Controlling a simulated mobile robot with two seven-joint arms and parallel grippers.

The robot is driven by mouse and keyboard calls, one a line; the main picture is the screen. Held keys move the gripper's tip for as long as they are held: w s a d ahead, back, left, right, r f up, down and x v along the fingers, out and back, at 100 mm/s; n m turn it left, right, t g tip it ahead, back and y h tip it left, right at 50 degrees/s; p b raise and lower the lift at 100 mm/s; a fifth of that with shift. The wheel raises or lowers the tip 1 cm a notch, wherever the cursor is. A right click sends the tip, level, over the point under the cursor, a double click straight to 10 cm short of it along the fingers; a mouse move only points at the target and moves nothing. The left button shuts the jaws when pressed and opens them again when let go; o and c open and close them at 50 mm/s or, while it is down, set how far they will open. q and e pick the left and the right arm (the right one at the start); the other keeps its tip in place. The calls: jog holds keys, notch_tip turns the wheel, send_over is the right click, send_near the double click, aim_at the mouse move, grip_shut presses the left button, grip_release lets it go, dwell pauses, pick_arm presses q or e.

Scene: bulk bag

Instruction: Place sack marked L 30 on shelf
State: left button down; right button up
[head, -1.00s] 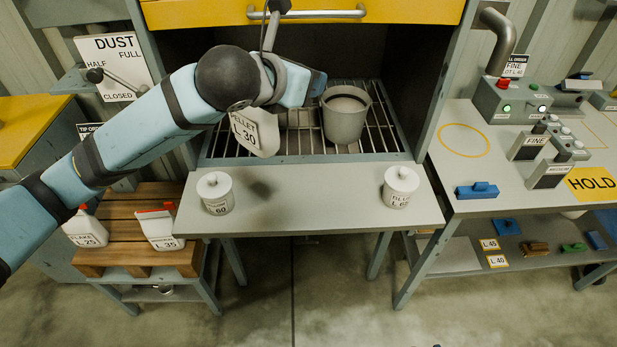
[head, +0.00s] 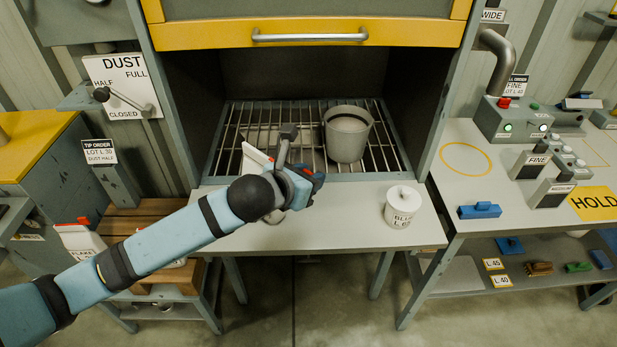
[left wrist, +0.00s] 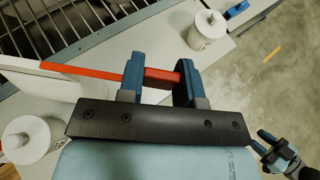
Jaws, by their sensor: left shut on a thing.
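My left gripper (head: 304,182) is over the back part of the grey front shelf (head: 340,214). It is shut on the red top strip (left wrist: 158,77) of a white sack (head: 256,160). In the head view the sack shows only partly beside the gripper, near the front of the grate; its marking is turned away. In the left wrist view the white sack (left wrist: 40,80) reaches out to the left. Whether its bottom touches anything is hidden. My right gripper (left wrist: 268,147) shows at the lower right of the left wrist view, empty with its fingers apart.
A lidded canister (head: 402,206) stands on the shelf's right; another canister (left wrist: 28,138) is near the sack. A grey bucket (head: 347,134) stands on the grate (head: 300,140) under the yellow-edged hood. A sack marked Flake L 25 (head: 78,240) sits on the wooden pallet, mostly behind my arm.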

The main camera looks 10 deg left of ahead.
pick_arm(q)
jog(key=shift+f, duration=0.2)
jog(key=c, duration=0.8)
grip_release()
jog(key=shift+f, duration=0.1)
